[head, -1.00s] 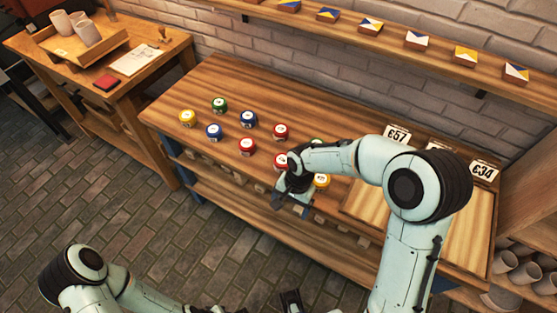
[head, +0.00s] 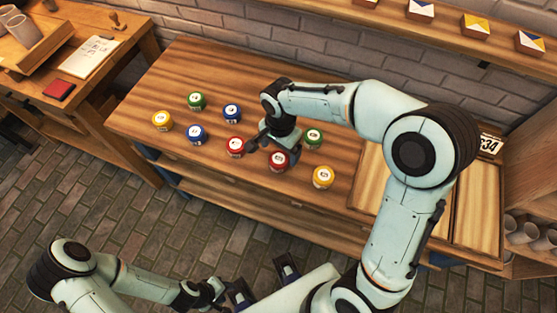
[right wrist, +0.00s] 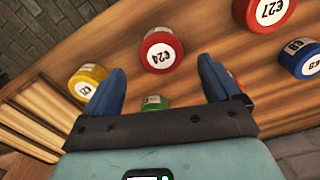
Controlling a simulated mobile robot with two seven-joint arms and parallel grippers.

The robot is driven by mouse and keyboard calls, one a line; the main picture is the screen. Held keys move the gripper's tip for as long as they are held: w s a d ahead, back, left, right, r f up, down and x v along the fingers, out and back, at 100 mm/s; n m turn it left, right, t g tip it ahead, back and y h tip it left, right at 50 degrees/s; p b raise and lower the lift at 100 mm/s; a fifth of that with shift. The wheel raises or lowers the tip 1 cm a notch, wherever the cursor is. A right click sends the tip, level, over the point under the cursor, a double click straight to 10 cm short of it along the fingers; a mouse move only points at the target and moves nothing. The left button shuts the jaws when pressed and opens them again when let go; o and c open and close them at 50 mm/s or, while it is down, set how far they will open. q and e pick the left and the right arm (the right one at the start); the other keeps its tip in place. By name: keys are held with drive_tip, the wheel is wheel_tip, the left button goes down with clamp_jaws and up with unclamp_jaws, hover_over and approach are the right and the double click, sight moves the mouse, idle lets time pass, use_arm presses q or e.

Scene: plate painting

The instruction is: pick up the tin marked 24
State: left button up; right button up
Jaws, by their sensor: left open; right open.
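The red tin marked 24 (right wrist: 162,50) stands upright in the right wrist view, just beyond the gap between the fingertips. In the head view it appears to be the red tin (head: 278,163) near the yellow one, partly covered by my right gripper. My right gripper (head: 272,146) is open and empty above the tins. Its blue fingers also show in the right wrist view (right wrist: 165,80), with the tin not between them. My left gripper (head: 264,281) is open and empty, low at the front, away from the table.
A red tin marked 27 (right wrist: 264,14), a blue tin (right wrist: 301,58), a yellow tin (right wrist: 87,82) and a green tin (right wrist: 154,103) stand around it. Another red tin is mostly hidden behind a finger.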

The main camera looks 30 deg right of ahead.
sight(279, 158)
drive_tip(key=shift+a+f, duration=0.15)
drive_tip(key=shift+f, duration=3)
drive_tip(key=c, duration=1.2)
drive_tip(key=shift+r, duration=0.15)
